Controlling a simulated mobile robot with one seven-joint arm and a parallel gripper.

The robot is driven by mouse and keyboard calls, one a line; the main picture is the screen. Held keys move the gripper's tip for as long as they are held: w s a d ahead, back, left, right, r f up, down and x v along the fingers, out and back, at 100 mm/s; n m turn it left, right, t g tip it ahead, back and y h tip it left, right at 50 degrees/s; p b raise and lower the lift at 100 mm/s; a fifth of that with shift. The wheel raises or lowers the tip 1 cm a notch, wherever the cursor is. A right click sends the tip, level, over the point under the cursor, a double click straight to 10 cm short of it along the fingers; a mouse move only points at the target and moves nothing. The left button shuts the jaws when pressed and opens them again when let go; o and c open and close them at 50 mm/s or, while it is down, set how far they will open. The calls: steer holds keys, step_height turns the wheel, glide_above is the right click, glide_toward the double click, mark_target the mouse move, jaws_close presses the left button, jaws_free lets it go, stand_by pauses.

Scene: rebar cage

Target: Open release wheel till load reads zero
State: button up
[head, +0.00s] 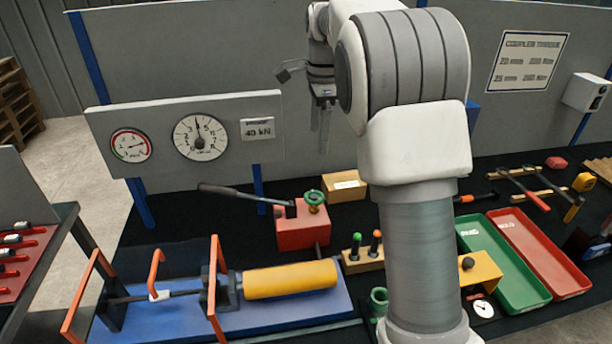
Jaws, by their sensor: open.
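The release wheel (315,198) is a small green handwheel on top of the red pump block (303,228). A dark pump lever (240,196) runs left from the block. The large white dial gauge (200,138) stands on the grey panel behind, its needle pointing roughly straight up; the scale is too small to read surely. A smaller gauge (131,145) with a red arc is to its left. My gripper (322,125) hangs pointing down above and behind the wheel, apart from it. It is open and empty; part of it is blurred against the panel.
A yellow cylinder (290,279) lies on the blue bench plate (330,305) with orange handles (216,290). A cardboard-coloured box (347,186) stands right behind the pump. Green (502,262) and red (540,254) trays lie at right. My arm hides the table's middle.

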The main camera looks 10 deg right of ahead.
mark_target(314, 196)
steer(key=w+f, duration=0.1)
steer(key=f, duration=0.6)
steer(key=w+f+m, duration=0.1)
steer(key=f, duration=0.5)
steer(key=w+f+m, duration=0.1)
steer(key=f, duration=0.6)
steer(key=shift+w+f+g, duration=0.2)
steer(key=shift+f+g, duration=0.1)
steer(key=c, duration=1.4)
